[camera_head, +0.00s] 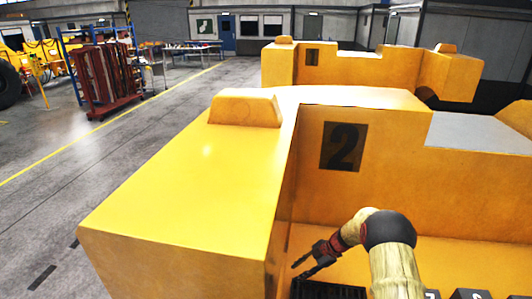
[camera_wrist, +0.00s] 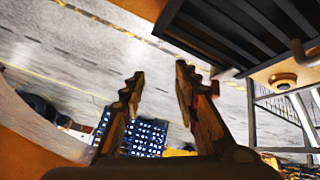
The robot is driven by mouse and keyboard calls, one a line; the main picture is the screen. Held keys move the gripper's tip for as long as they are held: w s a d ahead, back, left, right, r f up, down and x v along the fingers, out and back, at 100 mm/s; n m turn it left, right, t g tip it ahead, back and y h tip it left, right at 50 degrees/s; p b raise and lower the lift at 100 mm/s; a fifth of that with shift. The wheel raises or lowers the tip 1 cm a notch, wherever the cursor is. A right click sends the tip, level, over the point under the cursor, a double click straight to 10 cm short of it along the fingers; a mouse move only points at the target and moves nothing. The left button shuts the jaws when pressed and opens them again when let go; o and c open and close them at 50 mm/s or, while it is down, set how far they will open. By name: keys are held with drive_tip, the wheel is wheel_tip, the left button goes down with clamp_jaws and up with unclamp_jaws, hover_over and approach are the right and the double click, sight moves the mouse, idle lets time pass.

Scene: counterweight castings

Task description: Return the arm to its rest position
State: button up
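My arm shows at the lower right of the head view, bent beside the inner face of the yellow casting (camera_head: 180,215) marked 2. My gripper (camera_head: 302,268) points down and to the left, close to that casting's inner edge. Whether it touches the casting cannot be told. In the wrist view the two fingers of my gripper (camera_wrist: 157,80) stand apart with nothing between them. The gripper is open and empty.
A dark slatted thing (camera_head: 325,289) lies just below my gripper. A second yellow casting (camera_head: 340,69), marked 1, stands behind. A blue rack and a red cart (camera_head: 105,77) stand at the far left. The grey floor (camera_head: 110,140) left of the castings is clear.

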drive_tip(key=w+d+r+m+t+h+b, duration=0.1)
drive_tip(key=w+d+r+m+t+h, duration=0.2)
drive_tip(key=w+d+m, duration=0.15)
drive_tip(key=w+d+r+m+t+h+b, duration=0.1)
drive_tip(key=w+d+r+m+t+h, duration=0.1)
drive_tip(key=w+d+m+t+h, duration=0.3)
drive_tip(key=s+d+r+m+g+h+b, duration=0.1)
drive_tip(key=s+d+r+m+h+b, duration=0.1)
drive_tip(key=s+d+r+b, duration=0.25)
drive_tip(key=s+d+r+m+g+h+b, duration=0.1)
drive_tip(key=s+d+r+m+g, duration=0.15)
drive_tip(key=s+d, duration=0.4)
drive_tip(key=s+a+r+m+g+b, duration=0.1)
drive_tip(key=s+a+r+m+b, duration=0.15)
drive_tip(key=s, duration=0.75)
drive_tip(key=s+a+r+m+g+b, duration=0.1)
drive_tip(key=s+m+b, duration=0.2)
drive_tip(key=s, duration=0.6)
drive_tip(key=s+a+f+y+b, duration=0.1)
drive_tip(key=s+a+b, duration=0.3)
drive_tip(key=s, duration=0.3)
drive_tip(key=s+a+f+m+t+y+b, duration=0.1)
drive_tip(key=s+a+b, duration=0.3)
drive_tip(key=s+b, duration=0.2)
drive_tip(key=s+a+m+t+y+b, duration=0.1)
drive_tip(key=s+a+b, duration=0.3)
drive_tip(key=s, duration=0.4)
drive_tip(key=shift+a+f+b, duration=0.3)
drive_tip(key=shift+f+b, duration=0.1)
drive_tip(key=shift+b, duration=0.4)
